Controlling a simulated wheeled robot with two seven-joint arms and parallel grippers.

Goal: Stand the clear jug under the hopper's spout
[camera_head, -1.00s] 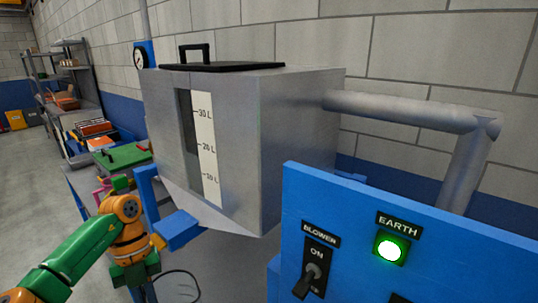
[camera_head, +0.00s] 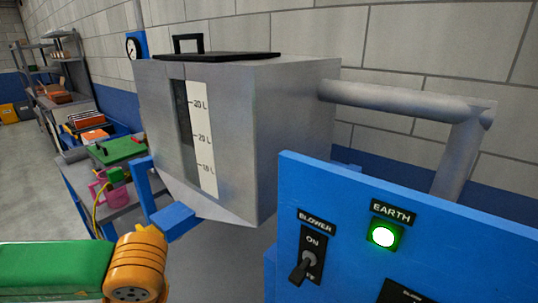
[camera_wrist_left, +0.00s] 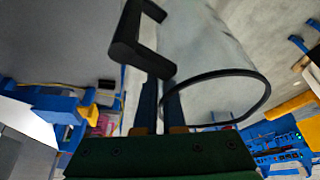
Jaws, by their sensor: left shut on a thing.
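The clear jug (camera_wrist_left: 205,50) fills the upper middle of the left wrist view, see-through with a dark rim (camera_wrist_left: 262,100) and a black handle (camera_wrist_left: 133,32). My left gripper (camera_wrist_left: 160,112) is shut on the jug's handle. In the head view only my left arm shows at the lower left; the gripper and jug are out of that picture. The grey metal hopper (camera_head: 290,140) stands in the middle of the head view, with a level scale and a sloping lower part. Its spout cannot be made out. My right gripper is not in view.
A blue control panel (camera_head: 450,235) with a blower switch (camera_head: 307,262) and lit green earth lamp (camera_head: 383,234) stands at the right. A blue bracket (camera_head: 172,218) sits left of the hopper. A bench behind holds a green board (camera_head: 118,150) and a pink item (camera_head: 98,193).

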